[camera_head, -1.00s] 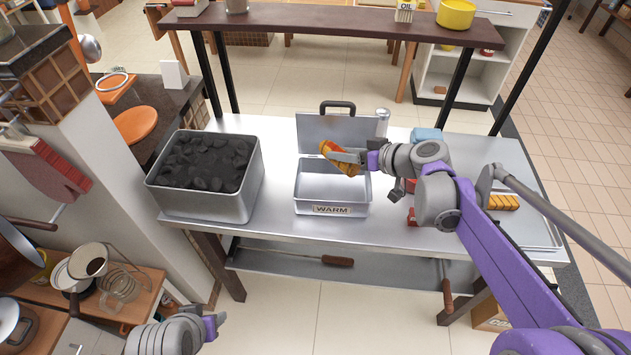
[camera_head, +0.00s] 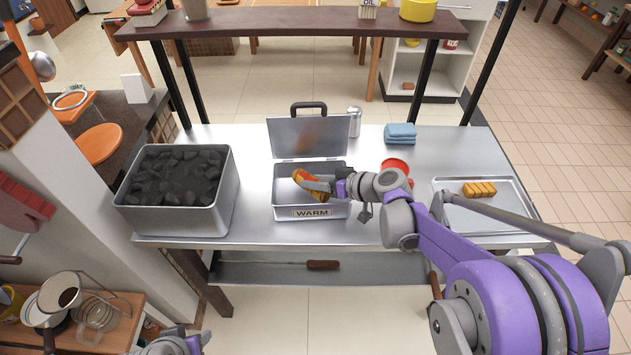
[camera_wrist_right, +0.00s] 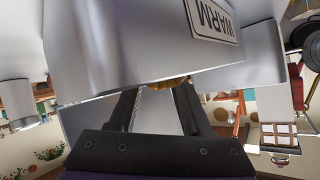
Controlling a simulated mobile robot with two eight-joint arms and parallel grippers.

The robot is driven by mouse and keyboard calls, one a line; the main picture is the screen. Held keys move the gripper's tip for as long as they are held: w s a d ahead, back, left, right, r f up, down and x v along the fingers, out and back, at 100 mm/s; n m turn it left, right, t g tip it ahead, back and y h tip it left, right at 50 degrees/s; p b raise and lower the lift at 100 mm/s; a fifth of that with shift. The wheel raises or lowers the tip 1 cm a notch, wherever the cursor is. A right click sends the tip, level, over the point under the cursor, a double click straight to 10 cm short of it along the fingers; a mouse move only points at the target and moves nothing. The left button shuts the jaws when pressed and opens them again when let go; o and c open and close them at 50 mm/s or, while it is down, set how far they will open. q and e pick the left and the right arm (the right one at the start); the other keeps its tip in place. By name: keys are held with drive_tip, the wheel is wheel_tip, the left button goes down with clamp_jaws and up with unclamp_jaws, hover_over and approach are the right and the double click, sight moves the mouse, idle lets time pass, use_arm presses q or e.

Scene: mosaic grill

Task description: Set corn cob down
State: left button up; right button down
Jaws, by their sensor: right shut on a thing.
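The corn cob (camera_head: 308,181) is yellow-orange with darker patches. My right gripper (camera_head: 325,186) is shut on it and holds it tilted at the open WARM box (camera_head: 311,212), within the box's outline in the head view. I cannot tell whether it touches the box floor. In the right wrist view only a small brown-orange edge of the cob (camera_wrist_right: 168,83) shows between the fingers, below the box wall with its label (camera_wrist_right: 211,18). My left gripper (camera_head: 197,341) is at the bottom edge, partly cut off, away from the box.
A metal bin of charcoal (camera_head: 225,200) stands left of the box. A raised lid (camera_head: 309,137) stands behind it. A red bowl (camera_head: 396,165), folded blue cloth (camera_head: 400,134) and shaker (camera_head: 355,122) are on the table. A tray (camera_head: 500,214) with a grooved yellow piece (camera_head: 479,189) lies right.

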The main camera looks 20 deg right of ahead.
drive_tip(key=shift+f+b, duration=0.4)
drive_tip(key=shift+f, duration=0.15)
drive_tip(key=shift+c, duration=1.7)
unclamp_jaws()
drive_tip(key=shift+r, duration=0.15)
drive_tip(key=shift+s+d+r+p, duration=0.15)
drive_tip(key=shift+r+p, duration=0.15)
drive_tip(key=shift+r, duration=0.1)
drive_tip(key=shift+s+d+r+p, duration=0.1)
drive_tip(key=shift+r+p, duration=0.15)
drive_tip(key=shift+r, duration=0.15)
drive_tip(key=p+v, duration=0.1)
drive_tip(key=v, duration=1)
drive_tip(key=shift+s+f, duration=0.1)
drive_tip(key=shift+s, duration=0.05)
